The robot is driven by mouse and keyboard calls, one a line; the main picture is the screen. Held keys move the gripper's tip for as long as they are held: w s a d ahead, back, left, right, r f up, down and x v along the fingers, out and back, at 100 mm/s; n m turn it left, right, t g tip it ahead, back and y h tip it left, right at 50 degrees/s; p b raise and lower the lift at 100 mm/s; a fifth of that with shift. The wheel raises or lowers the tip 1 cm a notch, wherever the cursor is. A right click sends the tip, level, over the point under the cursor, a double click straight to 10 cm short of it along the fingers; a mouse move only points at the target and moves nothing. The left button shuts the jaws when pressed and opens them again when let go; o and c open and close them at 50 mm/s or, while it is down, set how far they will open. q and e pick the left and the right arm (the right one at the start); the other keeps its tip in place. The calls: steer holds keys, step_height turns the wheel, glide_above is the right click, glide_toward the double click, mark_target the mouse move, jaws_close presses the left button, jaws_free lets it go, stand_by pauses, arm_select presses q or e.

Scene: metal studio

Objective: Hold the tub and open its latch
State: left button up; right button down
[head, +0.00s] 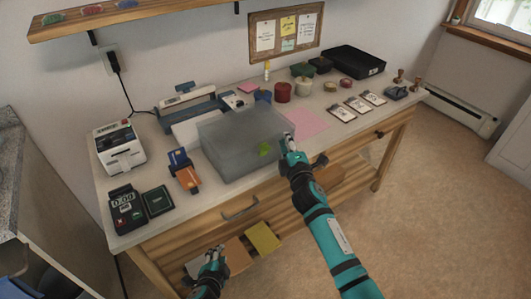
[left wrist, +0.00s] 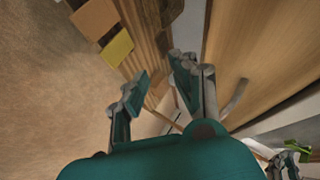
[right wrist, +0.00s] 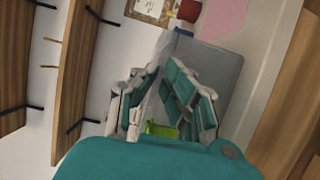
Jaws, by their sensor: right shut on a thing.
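The tub (head: 235,128) is a grey, translucent lidded box on the workbench, its front face toward me. Its bright green latch (head: 264,149) is on the front; it also shows in the left wrist view (left wrist: 298,147) and right wrist view (right wrist: 160,129). My right gripper (head: 287,142) is shut on the tub at its right end; in the right wrist view its fingers meet at the grey tub wall (right wrist: 218,68). The exact contact is partly hidden. My left gripper (head: 212,254) is low in front of the bench, open and empty, fingers apart in the left wrist view (left wrist: 157,75).
A pink sheet (head: 307,123), jars and clipboards lie to the right. The drawer handle (head: 240,209) sticks out below the tub. Open floor lies in front.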

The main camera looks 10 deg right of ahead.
arm_select(q)
steer(key=w+d+r+m+t+h, duration=0.1)
steer(key=w+d+r+m+t, duration=0.15)
steer(key=r, duration=0.45)
steer(key=w+d+r+m+t+h, duration=0.1)
steer(key=w+d+r, duration=0.1)
steer(key=d+r, duration=0.3)
steer(key=m+t+h, duration=0.2)
steer(key=m+h, duration=0.1)
steer(key=m, duration=0.1)
glide_toward(265, 151)
steer(key=x, duration=0.9)
steer(key=shift+d+f, duration=0.15)
steer(key=shift+w, duration=0.1)
steer(key=shift+c, duration=0.3)
jaws_close()
